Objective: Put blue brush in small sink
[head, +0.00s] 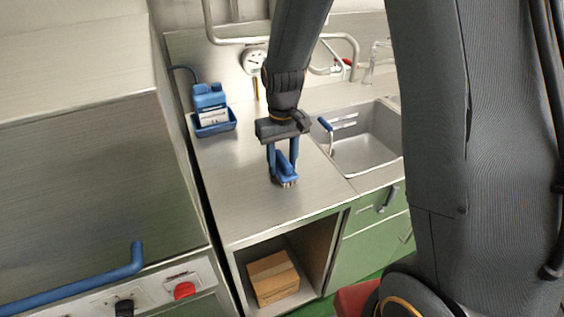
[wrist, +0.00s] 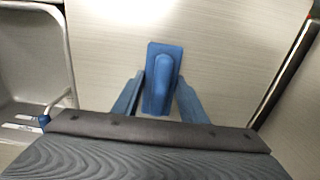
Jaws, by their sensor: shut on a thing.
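The blue brush (head: 286,168) has a blue body and pale bristles pointing down. My gripper (head: 282,172) is shut on it, above the metal counter between the blue tray and the sink. In the wrist view the brush (wrist: 162,80) sits between the two blue fingers of my gripper (wrist: 158,92). I cannot tell whether the bristles touch the counter. The small sink (head: 371,165) is a steel basin to the right of my gripper, its right part hidden by my arm. Its edge also shows at the left of the wrist view (wrist: 66,60).
A blue-handled tap or lever (head: 327,126) stands at the sink's left rim. A cardboard box (head: 272,277) is on the shelf below. A large metal unit (head: 80,130) stands left.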

